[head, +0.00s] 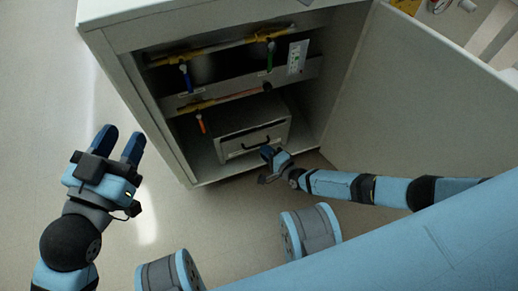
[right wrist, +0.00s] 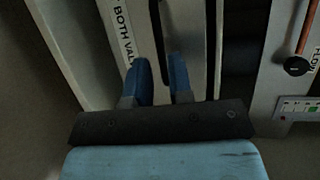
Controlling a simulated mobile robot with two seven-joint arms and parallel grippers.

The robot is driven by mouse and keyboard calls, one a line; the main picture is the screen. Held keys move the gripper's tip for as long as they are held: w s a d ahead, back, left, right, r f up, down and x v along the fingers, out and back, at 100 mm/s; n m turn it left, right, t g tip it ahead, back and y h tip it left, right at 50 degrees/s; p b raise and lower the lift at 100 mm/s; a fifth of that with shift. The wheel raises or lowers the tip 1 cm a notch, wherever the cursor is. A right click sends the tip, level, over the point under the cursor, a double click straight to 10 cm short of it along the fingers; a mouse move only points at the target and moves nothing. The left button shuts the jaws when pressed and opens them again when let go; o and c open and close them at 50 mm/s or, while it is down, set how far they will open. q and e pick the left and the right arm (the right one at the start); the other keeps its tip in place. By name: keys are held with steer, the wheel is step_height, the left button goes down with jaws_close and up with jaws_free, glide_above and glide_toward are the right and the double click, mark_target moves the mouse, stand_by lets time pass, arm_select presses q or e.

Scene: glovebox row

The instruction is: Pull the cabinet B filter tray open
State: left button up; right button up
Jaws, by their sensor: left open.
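The filter tray (head: 277,130) is a grey box front low inside the open cabinet (head: 135,82), with a dark bar handle (head: 250,147) across it. The tray front looks flush with its housing. My right gripper (head: 268,155) is at the right end of the handle. In the right wrist view its two blue fingers (right wrist: 162,78) are apart, and the dark handle (right wrist: 157,35) runs toward the gap between them. I cannot tell whether they touch it. My left gripper (head: 119,144) is open and empty, over the floor left of the cabinet.
The cabinet door (head: 415,95) stands swung open at the right, beside my right arm. Yellow pipes with blue, green and orange valve handles (head: 201,122) hang above the tray. The floor (head: 225,215) before the cabinet is clear.

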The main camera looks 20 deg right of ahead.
mark_target(258, 146)
arm_select(q)
steer(key=shift+w+a+r+m+h+b, duration=0.15)
steer(key=shift+w+a+m+h+b, duration=0.1)
steer(key=shift+w+m+h+b, duration=0.25)
arm_select(e)
steer(key=x, duration=0.4)
arm_select(q)
steer(key=shift+s, duration=0.15)
